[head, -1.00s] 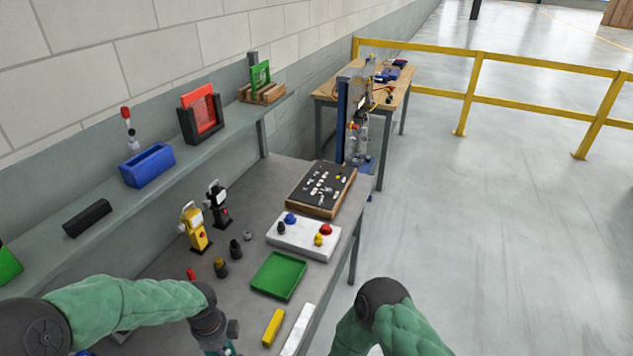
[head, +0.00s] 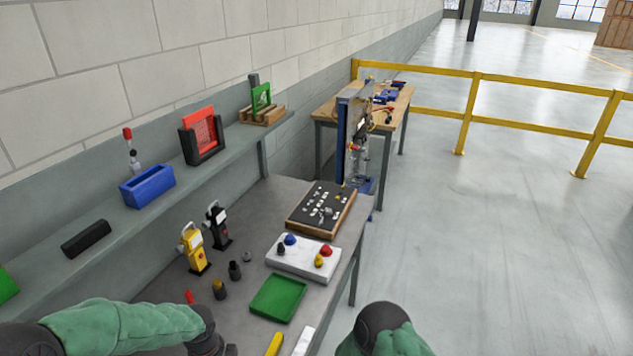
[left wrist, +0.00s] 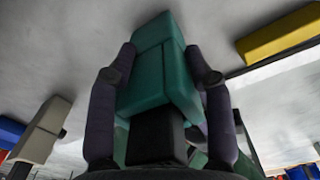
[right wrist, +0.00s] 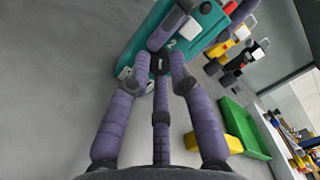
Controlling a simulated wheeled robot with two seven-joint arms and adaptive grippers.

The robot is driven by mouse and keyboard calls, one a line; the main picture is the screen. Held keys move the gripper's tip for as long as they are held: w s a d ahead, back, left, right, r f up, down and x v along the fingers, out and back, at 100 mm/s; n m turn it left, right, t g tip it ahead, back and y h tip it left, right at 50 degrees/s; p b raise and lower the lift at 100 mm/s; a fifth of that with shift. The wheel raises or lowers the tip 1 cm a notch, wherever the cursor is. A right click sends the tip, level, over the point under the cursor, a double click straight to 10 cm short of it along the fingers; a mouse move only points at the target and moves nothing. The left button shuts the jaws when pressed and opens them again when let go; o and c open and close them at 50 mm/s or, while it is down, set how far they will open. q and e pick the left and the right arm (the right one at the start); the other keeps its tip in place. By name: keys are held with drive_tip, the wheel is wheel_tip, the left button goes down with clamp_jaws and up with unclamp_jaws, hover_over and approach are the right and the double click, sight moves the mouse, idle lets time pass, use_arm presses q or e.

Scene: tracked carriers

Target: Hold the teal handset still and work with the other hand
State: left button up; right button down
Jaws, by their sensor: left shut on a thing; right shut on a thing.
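The teal handset (left wrist: 158,82) is clasped between the fingers of my left gripper (left wrist: 160,54) in the left wrist view. It also shows in the right wrist view (right wrist: 207,42), with a white "2" and two purple fingers of my left gripper across it. My right gripper (right wrist: 160,70) is shut, its fingers converging on a small dark piece (right wrist: 160,62) close against the handset's near side. The fingers hide most of that piece, and I cannot tell whether it touches the handset. In the head view the handset and right gripper are out of frame.
On the bench are a green tray (head: 278,298), a white board with coloured knobs (head: 303,258), a yellow handset (head: 194,249), a black handset (head: 217,225) and a yellow block (head: 274,344). A shelf (head: 105,220) runs along the wall. A yellow rail (head: 534,87) stands beyond.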

use_arm(q)
drive_tip(key=shift+s+f, duration=0.2)
use_arm(e)
drive_tip(key=shift+w+m, duration=0.1)
drive_tip(key=shift+m, duration=0.9)
use_arm(q)
drive_tip(key=shift+d, duration=0.1)
use_arm(e)
drive_tip(key=m, duration=0.2)
drive_tip(key=shift+m, duration=0.3)
use_arm(q)
drive_tip(key=shift+f, duration=0.1)
use_arm(e)
drive_tip(key=m, duration=0.2)
drive_tip(key=shift+r+m, duration=0.2)
drive_tip(key=shift+m, duration=0.2)
drive_tip(key=n, duration=0.3)
drive_tip(key=shift+n, duration=0.4)
drive_tip(key=shift+a+n, duration=0.1)
drive_tip(key=shift+n, duration=0.8)
